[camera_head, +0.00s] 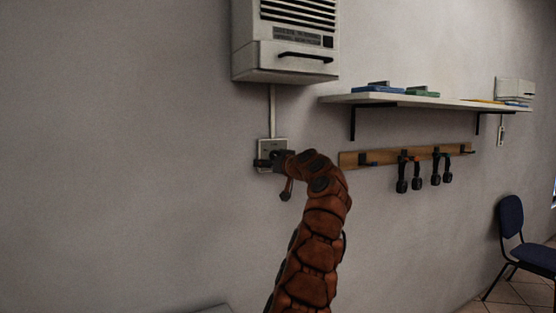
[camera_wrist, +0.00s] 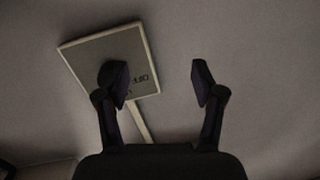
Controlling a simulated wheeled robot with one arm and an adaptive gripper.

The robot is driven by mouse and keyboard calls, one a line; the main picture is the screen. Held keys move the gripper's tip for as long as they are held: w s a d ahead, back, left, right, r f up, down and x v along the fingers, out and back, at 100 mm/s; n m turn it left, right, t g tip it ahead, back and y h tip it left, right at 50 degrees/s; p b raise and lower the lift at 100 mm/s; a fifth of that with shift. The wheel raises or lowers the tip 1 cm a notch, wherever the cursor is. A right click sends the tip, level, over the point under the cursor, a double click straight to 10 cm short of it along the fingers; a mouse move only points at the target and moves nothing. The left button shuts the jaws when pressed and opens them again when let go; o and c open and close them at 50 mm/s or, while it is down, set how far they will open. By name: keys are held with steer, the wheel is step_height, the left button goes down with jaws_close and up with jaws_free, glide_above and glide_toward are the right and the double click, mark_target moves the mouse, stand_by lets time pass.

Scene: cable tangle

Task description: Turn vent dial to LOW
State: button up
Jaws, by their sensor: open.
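The vent dial's grey wall plate (camera_head: 280,143) is on the wall below the vent unit, partly covered by my gripper (camera_head: 273,163). In the wrist view the plate (camera_wrist: 85,55) is tilted and has a pale rim. Dark lettering on it appears upside down and is only partly legible. My gripper (camera_wrist: 160,75) is open with nothing between its fingers. Its left finger overlaps the plate; its right finger is over bare wall. A dark rounded shape shows at the left fingertip; I cannot tell whether it is the dial knob. The dial's setting cannot be read.
The white vent unit (camera_head: 285,60) hangs directly above, joined to the plate by a thin conduit (camera_head: 272,112). To the right are a shelf (camera_head: 385,99) and a wooden rail (camera_head: 352,160) with dark hanging items. A blue chair (camera_head: 511,216) stands far right. The left wall is clear.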

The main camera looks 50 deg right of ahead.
steer(key=s+d+r+h, duration=0.2)
steer(key=s+d+h, duration=0.1)
steer(key=s+d, duration=0.15)
steer(key=p+x, duration=0.4)
steer(key=x, duration=0.4)
steer(key=shift+d+p, duration=0.3)
steer(key=shift+p, duration=0.05)
steer(key=shift+s+f, duration=0.1)
steer(key=shift+f, duration=0.05)
steer(key=c, duration=1.1)
